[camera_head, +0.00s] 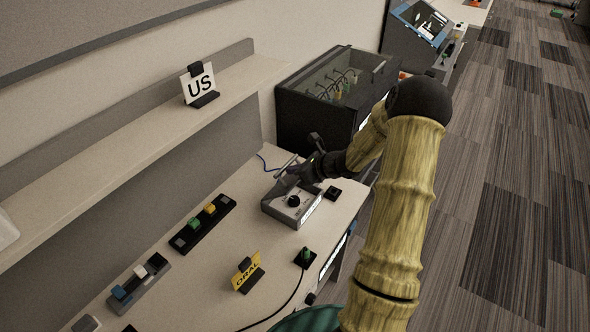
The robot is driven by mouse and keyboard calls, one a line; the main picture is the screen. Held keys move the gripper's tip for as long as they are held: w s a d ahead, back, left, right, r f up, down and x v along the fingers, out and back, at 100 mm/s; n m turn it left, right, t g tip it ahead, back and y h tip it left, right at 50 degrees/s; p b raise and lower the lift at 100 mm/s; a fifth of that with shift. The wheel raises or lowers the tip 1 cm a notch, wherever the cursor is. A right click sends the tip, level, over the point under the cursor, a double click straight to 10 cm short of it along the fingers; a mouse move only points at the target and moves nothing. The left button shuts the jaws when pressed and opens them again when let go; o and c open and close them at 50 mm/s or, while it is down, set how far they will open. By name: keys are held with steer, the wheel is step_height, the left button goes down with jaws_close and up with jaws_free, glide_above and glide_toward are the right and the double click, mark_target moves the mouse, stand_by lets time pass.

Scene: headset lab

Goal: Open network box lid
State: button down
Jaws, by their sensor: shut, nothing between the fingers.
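A dark box with a see-through top and several cables inside (338,94) stands at the back, right of the shelf; it looks like the network box. Its clear lid (345,70) looks down over the cables, though its exact angle is hard to tell. My gripper (289,172) is shut and empty, in front of the dark box and apart from its lid. It is over or beside the far edge of a grey device with a black knob (294,203); I cannot tell whether they touch. My arm covers the box's lower right side.
A black strip with green and yellow blocks (202,223), a yellow "ORAL" sign (247,272) and a black cable (291,295) are on the bench. A shelf (130,135) with a "US" sign (199,84) runs along the left. Open carpeted floor (510,170) lies right.

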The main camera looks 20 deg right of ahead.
steer(key=shift+w+a+r+p, duration=0.2)
steer(key=shift+w+r+p, duration=0.05)
steer(key=shift+p, duration=0.2)
steer(key=w+a+r+g+p, duration=0.1)
steer(key=p, duration=0.3)
steer(key=shift+w+r+g+h+p, duration=0.25)
steer(key=shift+r+g+h+p, duration=0.1)
steer(key=shift+g+h, duration=0.05)
steer(key=p, duration=0.2)
steer(key=w+a+g+p, duration=0.1)
steer(key=p, duration=0.1)
steer(key=shift+w+r+h, duration=0.3)
steer(key=shift+h, duration=0.1)
steer(key=shift+w+a+p, duration=0.5)
steer(key=shift+w+p, duration=0.05)
steer(key=shift+w, duration=0.2)
steer(key=shift+w+a+p, duration=0.5)
steer(key=shift+w+p, duration=0.05)
steer(key=shift+w, duration=0.2)
